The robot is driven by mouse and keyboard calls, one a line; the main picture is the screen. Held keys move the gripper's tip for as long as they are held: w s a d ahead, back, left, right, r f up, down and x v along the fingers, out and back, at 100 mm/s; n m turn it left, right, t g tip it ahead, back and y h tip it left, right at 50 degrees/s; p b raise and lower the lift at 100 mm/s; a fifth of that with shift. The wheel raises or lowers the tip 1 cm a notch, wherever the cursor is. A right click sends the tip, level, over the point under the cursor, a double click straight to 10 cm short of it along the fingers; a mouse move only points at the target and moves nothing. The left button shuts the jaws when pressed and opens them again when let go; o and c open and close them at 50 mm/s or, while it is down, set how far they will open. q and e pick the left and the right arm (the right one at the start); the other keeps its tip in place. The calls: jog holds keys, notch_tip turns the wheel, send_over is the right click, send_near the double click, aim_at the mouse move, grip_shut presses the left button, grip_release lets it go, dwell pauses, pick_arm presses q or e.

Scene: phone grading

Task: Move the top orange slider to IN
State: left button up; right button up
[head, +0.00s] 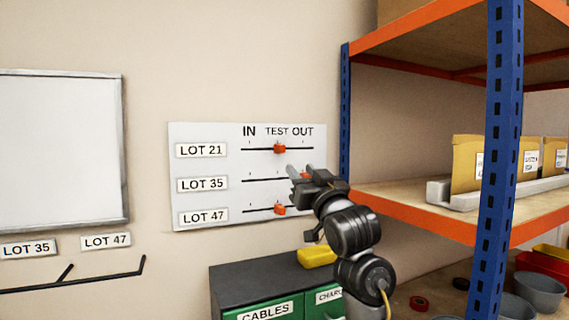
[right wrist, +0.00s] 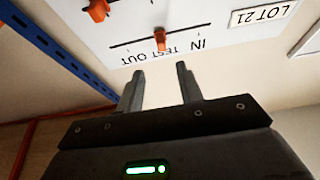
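The top orange slider (head: 280,148) sits on the LOT 21 track of the white board (head: 236,165), under TEST, between IN and OUT. In the right wrist view the board is upside down, and the top slider (right wrist: 160,38) shows just beyond the gap between my fingertips, not between them. My right gripper (head: 300,171) is open and empty, in front of the board near the LOT 35 row. It partly hides the middle slider (head: 306,175), which is toward OUT. The bottom slider (head: 279,210) is near the middle of its track. My left gripper is out of view.
A shelf with blue posts (head: 497,140) and orange beams (head: 420,216) stands close on the right. Below the board is a dark cabinet (head: 250,270) with green drawers and a yellow object (head: 317,257) on top. A whiteboard (head: 60,150) hangs at left.

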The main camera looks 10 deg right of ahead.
aim_at(283, 150)
jog(key=p+x, duration=0.4)
jog(key=x, duration=0.5)
jog(key=shift+w+a+r+p, duration=0.2)
jog(key=shift+w+r+p, duration=0.05)
jog(key=shift+p, duration=0.05)
jog(key=shift+w+a+r, duration=0.1)
jog(key=shift+w+a, duration=0.05)
jog(key=shift+w, duration=0.35)
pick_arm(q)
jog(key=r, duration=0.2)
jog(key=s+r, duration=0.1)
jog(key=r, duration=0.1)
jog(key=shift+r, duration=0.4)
pick_arm(e)
jog(key=shift+w, duration=0.1)
jog(key=shift+c, duration=0.5)
grip_shut()
